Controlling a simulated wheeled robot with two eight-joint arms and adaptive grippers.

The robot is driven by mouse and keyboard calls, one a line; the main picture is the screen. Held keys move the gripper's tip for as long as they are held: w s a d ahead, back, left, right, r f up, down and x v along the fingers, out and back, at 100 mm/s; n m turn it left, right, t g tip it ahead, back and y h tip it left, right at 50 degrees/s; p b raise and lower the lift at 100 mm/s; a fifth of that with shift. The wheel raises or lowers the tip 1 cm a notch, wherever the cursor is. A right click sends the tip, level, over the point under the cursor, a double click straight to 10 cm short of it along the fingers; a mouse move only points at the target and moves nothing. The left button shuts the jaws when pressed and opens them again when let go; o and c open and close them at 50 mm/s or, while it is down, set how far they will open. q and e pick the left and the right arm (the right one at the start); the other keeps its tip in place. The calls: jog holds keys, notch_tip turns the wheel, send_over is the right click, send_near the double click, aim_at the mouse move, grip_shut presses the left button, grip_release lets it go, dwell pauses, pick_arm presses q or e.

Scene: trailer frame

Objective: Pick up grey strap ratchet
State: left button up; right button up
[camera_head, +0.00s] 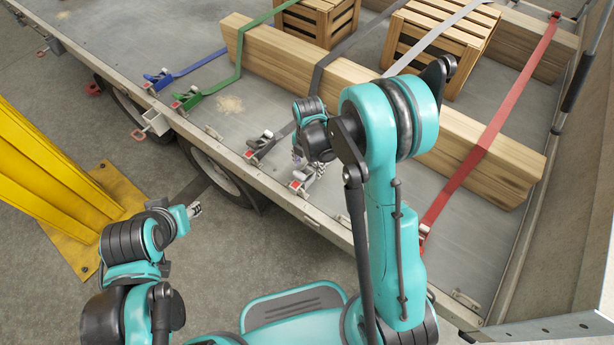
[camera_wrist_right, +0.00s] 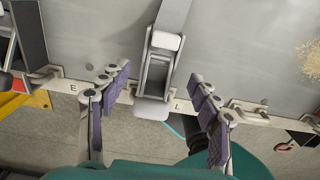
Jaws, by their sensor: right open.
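The grey strap ratchet (camera_wrist_right: 158,72) is a metal buckle with a pale handle end, on a grey strap (camera_wrist_right: 173,15) at the trailer edge. In the head view the ratchet (camera_head: 299,186) shows just below my right gripper (camera_head: 309,168), partly hidden by it. In the wrist view my right gripper (camera_wrist_right: 160,108) is open, its purple-padded fingers apart on either side of the ratchet; I see no clear contact. My left gripper (camera_head: 195,209) is off the trailer at lower left, near nothing; its opening is too small to judge.
A dark-strap ratchet (camera_head: 257,150) lies close left of the grey one. Green (camera_head: 187,101) and blue (camera_head: 158,79) ratchets sit farther left; a red strap (camera_head: 490,130) runs at right. A long wooden beam (camera_head: 280,55) and crates (camera_head: 440,45) lie behind. A yellow post (camera_head: 50,160) stands left.

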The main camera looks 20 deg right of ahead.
aim_at(307, 172)
notch_tip(307, 172, down, 5)
jog(key=b, duration=0.2)
jog(key=shift+a+f+b, duration=0.1)
jog(key=shift+a+b, duration=0.05)
jog(key=shift+b, duration=0.15)
grip_shut()
jog(key=shift+r, duration=0.2)
